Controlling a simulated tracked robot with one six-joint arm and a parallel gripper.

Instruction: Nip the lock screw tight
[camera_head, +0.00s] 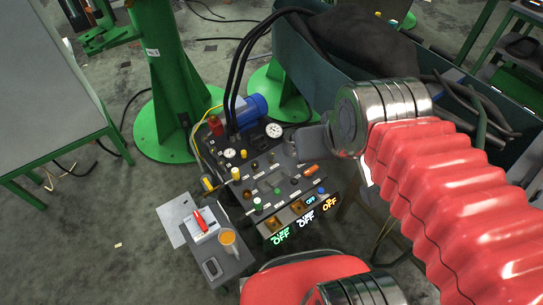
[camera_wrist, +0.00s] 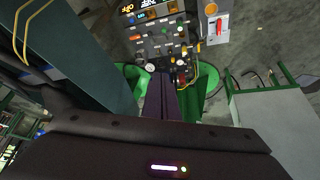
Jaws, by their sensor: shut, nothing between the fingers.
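The dark control panel (camera_head: 247,187) carries several small knobs, coloured buttons and gauges. It also shows upside down at the top of the wrist view (camera_wrist: 158,50). I cannot pick out the lock screw among the small fittings in either view. My gripper (camera_head: 296,146) is at the panel's upper right edge in the head view, and its tips are hard to make out there. In the wrist view its dark fingers (camera_wrist: 160,78) are together, with nothing seen between them, and point toward the panel's gauge side. Whether they touch anything cannot be told.
A blue motor (camera_head: 251,109) and black hoses stand behind the panel. A small side box carries a red-handled switch (camera_head: 202,220) and an orange-topped cup (camera_head: 228,239). A green column (camera_head: 165,75) stands behind left. A dark bin (camera_head: 300,60) with black cloth lies behind right.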

